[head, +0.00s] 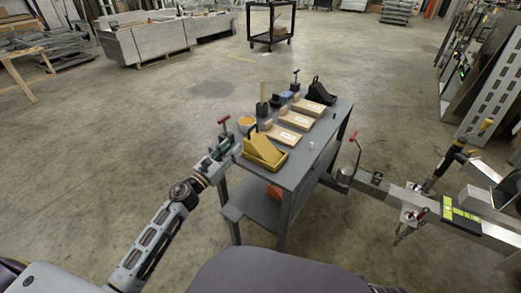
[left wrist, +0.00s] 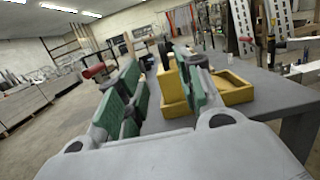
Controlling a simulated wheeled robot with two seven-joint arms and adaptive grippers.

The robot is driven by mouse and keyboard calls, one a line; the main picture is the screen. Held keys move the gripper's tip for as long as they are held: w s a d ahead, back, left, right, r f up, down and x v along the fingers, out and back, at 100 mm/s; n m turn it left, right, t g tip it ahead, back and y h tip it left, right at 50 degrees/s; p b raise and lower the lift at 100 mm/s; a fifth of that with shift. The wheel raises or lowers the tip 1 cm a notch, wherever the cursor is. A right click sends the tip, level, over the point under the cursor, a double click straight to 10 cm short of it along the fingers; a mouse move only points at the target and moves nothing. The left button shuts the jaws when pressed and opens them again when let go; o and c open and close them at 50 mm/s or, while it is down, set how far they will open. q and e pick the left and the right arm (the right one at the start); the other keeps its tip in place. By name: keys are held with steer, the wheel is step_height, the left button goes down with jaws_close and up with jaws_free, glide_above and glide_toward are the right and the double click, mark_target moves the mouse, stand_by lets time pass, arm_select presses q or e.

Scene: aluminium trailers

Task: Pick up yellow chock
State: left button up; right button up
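The yellow chock (head: 262,147) is a wedge in a shallow yellow tray (head: 269,164) at the near left end of the grey table (head: 305,165). My left gripper (head: 224,147) is at the table's left edge, just left of the chock. In the left wrist view the gripper (left wrist: 155,75) is open, its green-padded fingers apart. There the chock (left wrist: 172,88) shows beyond and partly behind the right finger, with the tray (left wrist: 238,93) to its right. I see no chock held between the pads. My right gripper is not in view.
A black chock (head: 320,91) stands at the table's far end. A trailer frame (head: 385,188) extends on the right. Floor left of the table is clear.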

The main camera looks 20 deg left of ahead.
mark_target(250, 130)
arm_select(q)
steer(key=shift+w, duration=0.1)
steer(key=shift+x, duration=4.2)
steer(key=shift+d, duration=0.15)
steer(key=shift+r+x, duration=0.2)
steer(key=shift+x, duration=2.3)
steer(key=shift+d, duration=0.1)
steer(key=shift+c, duration=0.4)
jaws_close()
